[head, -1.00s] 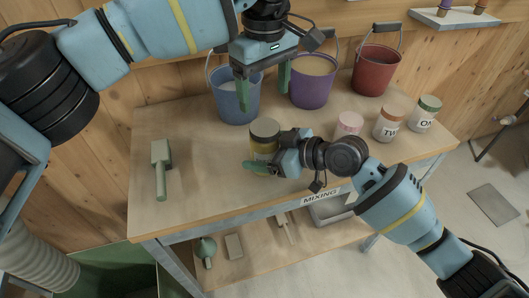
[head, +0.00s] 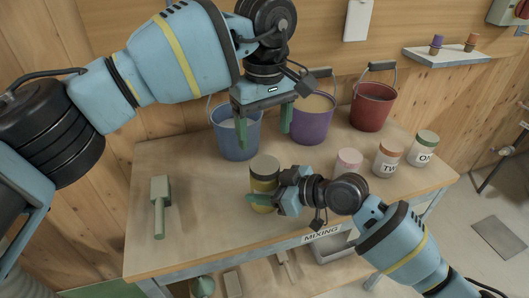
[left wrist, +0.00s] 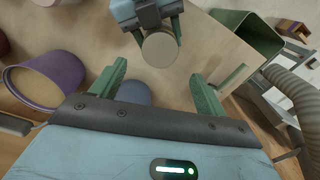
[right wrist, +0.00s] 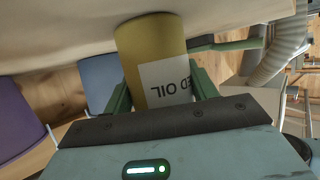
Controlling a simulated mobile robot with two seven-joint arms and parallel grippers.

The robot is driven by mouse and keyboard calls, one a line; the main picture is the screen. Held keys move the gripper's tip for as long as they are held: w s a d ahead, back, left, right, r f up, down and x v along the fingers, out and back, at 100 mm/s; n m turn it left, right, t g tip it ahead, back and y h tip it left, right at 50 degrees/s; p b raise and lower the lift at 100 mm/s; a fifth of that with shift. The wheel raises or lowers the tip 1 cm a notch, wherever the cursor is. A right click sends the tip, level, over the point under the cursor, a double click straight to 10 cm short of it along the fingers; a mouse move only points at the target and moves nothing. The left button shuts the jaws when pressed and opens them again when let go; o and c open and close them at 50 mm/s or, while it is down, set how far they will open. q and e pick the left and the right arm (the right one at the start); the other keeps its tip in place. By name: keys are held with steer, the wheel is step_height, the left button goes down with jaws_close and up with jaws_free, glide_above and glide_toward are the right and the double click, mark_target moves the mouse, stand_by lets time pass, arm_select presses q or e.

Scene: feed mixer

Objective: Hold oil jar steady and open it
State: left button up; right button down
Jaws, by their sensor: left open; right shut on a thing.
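The oil jar (head: 264,181) stands upright on the bench, yellow with an olive-grey lid (head: 265,164). Its label reads "ED OIL", upside down in the right wrist view (right wrist: 165,80). My right gripper (head: 264,201) is shut around the jar's body from the right side. My left gripper (head: 265,132) is open and empty, fingers pointing down, above the jar and apart from it. In the left wrist view, the round lid (left wrist: 160,49) shows beyond the gap between the open fingers (left wrist: 158,75).
Blue (head: 236,140), purple (head: 312,122) and red (head: 372,107) buckets stand behind the jar. Small jars with pink (head: 348,160), orange (head: 387,160) and green (head: 424,150) lids stand to the right. A green scoop (head: 160,205) lies left; the bench (head: 200,225) around it is clear.

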mark_target(265, 164)
arm_select(q)
steer(key=m, duration=0.2)
steer(key=shift+m, duration=0.4)
steer(key=shift+f, duration=4)
steer(key=c, duration=1)
steer(key=n, duration=0.3)
steer(key=shift+n, duration=0.3)
steer(key=n, duration=0.4)
steer(key=shift+n, duration=0.3)
steer(key=n, duration=0.4)
steer(key=shift+n, duration=0.4)
steer(key=n, duration=0.3)
steer(key=shift+n, duration=0.4)
